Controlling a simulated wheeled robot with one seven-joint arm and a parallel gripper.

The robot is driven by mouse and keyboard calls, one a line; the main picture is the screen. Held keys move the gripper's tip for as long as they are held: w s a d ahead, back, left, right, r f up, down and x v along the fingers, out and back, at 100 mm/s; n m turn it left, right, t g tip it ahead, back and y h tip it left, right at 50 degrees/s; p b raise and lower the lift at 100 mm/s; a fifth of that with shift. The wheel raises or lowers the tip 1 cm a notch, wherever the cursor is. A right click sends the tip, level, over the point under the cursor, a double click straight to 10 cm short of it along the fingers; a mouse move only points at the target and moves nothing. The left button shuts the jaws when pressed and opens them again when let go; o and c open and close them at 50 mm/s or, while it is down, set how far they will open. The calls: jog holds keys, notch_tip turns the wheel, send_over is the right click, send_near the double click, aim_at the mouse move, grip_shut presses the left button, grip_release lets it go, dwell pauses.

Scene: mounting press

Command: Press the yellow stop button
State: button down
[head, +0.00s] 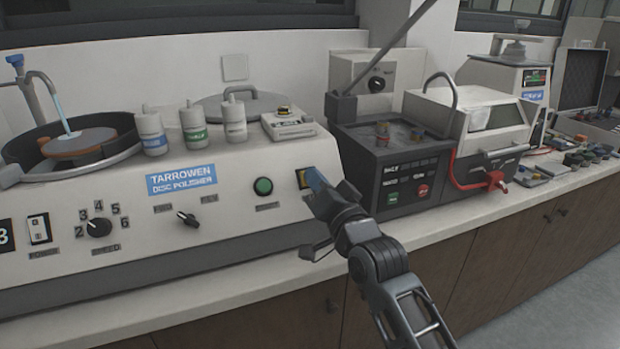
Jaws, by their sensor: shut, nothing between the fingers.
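The yellow stop button (301,179) is on the sloped front panel of the disc polisher (228,226), right of a round green button (263,186). Only its yellow left edge and a dark part show; my gripper hides the rest. My gripper (314,180) is shut and empty, with its blue tip in front of the button's right side. I cannot tell whether the tip touches the button.
Several bottles (193,126) and a small white box (288,125) stand on the polisher's top. A dark-fronted machine (400,178) stands close on the right. A knob (187,219) and a speed dial (99,228) lie to the left on the panel.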

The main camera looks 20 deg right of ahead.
jog(key=shift+s, duration=0.15)
jog(key=s+r+p, duration=0.1)
jog(key=s+r, duration=0.2)
jog(key=s, duration=0.2)
jog(key=shift+r+p, duration=0.3)
jog(key=shift+r, duration=0.05)
jog(key=shift+w, duration=0.1)
dwell(0.7)
jog(key=s+a+f+g+h, duration=0.1)
jog(key=s+f, duration=0.4)
jog(key=s, duration=0.3)
jog(key=s+a+f+n+g, duration=0.1)
jog(key=s+f, duration=0.3)
jog(key=s, duration=0.5)
jog(key=s+a+f+g+h, duration=0.1)
jog(key=s+f, duration=0.4)
jog(key=s, duration=0.3)
jog(key=s+d+r+n+g, duration=0.1)
jog(key=s+n, duration=0.2)
jog(key=s, duration=0.8)
jog(key=s+d+r+n+g, duration=0.1)
jog(key=s+r+n, duration=0.1)
jog(key=s, duration=0.9)
jog(key=shift+d+n+y, duration=0.3)
jog(key=shift+d+n, duration=0.1)
jog(key=shift+n, duration=0.2)
